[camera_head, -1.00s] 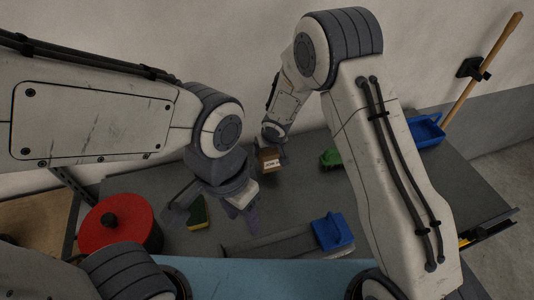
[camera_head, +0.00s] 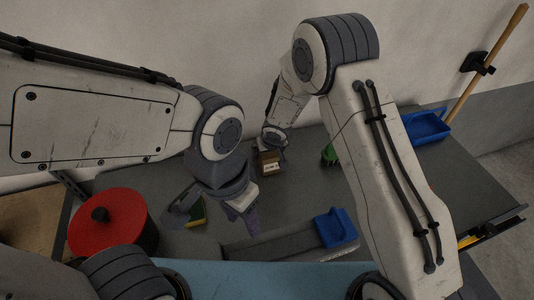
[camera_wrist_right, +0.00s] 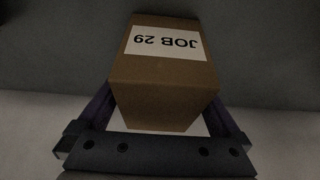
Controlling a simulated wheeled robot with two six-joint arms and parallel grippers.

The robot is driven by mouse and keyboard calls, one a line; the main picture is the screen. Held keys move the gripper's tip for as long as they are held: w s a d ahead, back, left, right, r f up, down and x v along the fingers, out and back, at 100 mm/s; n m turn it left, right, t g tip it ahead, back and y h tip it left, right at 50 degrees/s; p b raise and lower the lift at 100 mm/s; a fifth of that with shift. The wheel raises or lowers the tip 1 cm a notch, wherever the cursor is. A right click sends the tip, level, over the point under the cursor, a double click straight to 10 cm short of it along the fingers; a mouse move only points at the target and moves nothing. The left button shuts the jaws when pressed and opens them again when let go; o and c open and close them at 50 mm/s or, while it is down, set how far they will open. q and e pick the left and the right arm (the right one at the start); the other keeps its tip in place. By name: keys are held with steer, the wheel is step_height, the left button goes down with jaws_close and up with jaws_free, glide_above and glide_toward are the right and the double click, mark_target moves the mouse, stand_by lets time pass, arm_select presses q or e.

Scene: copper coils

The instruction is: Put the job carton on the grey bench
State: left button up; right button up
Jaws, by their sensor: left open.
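The job carton (camera_head: 269,164) is a small brown box with a white label, at the back middle of the grey bench (camera_head: 300,195). My right gripper (camera_head: 272,148) is at the carton. In the right wrist view the carton (camera_wrist_right: 165,85) fills the space between the purple fingers, its "JOB 29" label upside down. The fingers meet its two sides. I cannot tell whether its underside touches the bench. My left gripper (camera_head: 243,222) is open and empty above the bench, left of centre.
A red round lid (camera_head: 110,222) is at the left. A blue-topped tool (camera_head: 335,228) is at the front. A green brush (camera_head: 329,154) and blue tray (camera_head: 427,127) are at the back right.

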steer(key=shift+r, duration=0.15)
steer(key=p+v, duration=0.5)
steer(key=v, duration=0.7)
steer(key=s+d+r+n+g, duration=0.1)
steer(key=s+r, duration=0.4)
steer(key=s, duration=0.4)
steer(key=s+d+r+n+g, duration=0.1)
steer(key=s+r, duration=0.4)
steer(key=s, duration=0.5)
steer(key=s+d+r+n+g, duration=0.1)
steer(key=s+r, duration=0.4)
steer(key=s, duration=0.5)
steer(key=shift+d+n+g, duration=0.4)
steer(key=shift+d+g, duration=0.15)
steer(key=shift+g, duration=0.05)
steer(key=shift+r, duration=0.15)
steer(key=shift+w+f+b, duration=0.1)
steer(key=shift+f+b, duration=0.2)
